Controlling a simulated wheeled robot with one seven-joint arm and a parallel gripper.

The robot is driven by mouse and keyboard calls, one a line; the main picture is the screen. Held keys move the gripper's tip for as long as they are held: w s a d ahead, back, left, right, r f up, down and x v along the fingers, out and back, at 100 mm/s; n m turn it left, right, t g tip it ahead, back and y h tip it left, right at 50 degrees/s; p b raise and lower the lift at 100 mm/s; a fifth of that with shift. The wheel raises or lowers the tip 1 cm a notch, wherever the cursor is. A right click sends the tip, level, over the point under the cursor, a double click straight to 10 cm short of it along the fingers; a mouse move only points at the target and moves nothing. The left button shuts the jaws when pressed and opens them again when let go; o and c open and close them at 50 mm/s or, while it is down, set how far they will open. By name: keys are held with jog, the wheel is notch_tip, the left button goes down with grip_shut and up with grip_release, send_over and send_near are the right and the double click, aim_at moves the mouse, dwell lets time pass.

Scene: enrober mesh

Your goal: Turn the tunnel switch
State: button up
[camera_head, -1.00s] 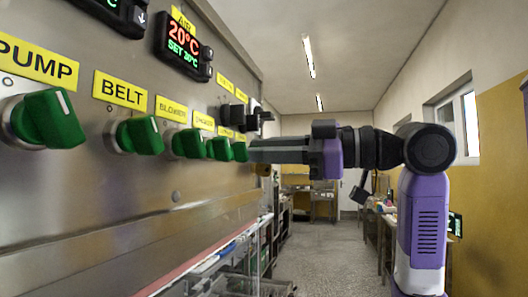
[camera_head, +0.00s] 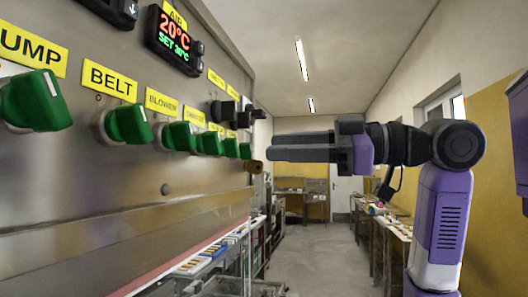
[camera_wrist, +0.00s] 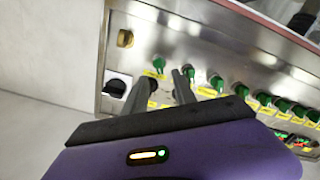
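The metal control panel (camera_head: 90,190) carries a row of green rotary switches. Labels for pump, belt and blower are readable. Those farther along are too small to read, so I cannot tell which is the tunnel switch. The farthest green switch (camera_head: 245,151) is just left of my gripper (camera_head: 270,149) in the head view. My gripper is open and empty, its fingers pointing at the panel. In the wrist view my fingers (camera_wrist: 164,79) stand apart, with one green switch (camera_wrist: 158,63) beyond the tips, roughly between them. No contact with a switch is visible.
Black knobs (camera_head: 224,113) protrude above the green row. In the wrist view, a black switch (camera_wrist: 118,86) and a brass knob (camera_wrist: 125,38) lie near the panel's end. A trough with a conveyor (camera_head: 205,258) runs below the panel. The aisle floor (camera_head: 318,255) is clear.

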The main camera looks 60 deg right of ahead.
jog(key=shift+v, duration=1.2)
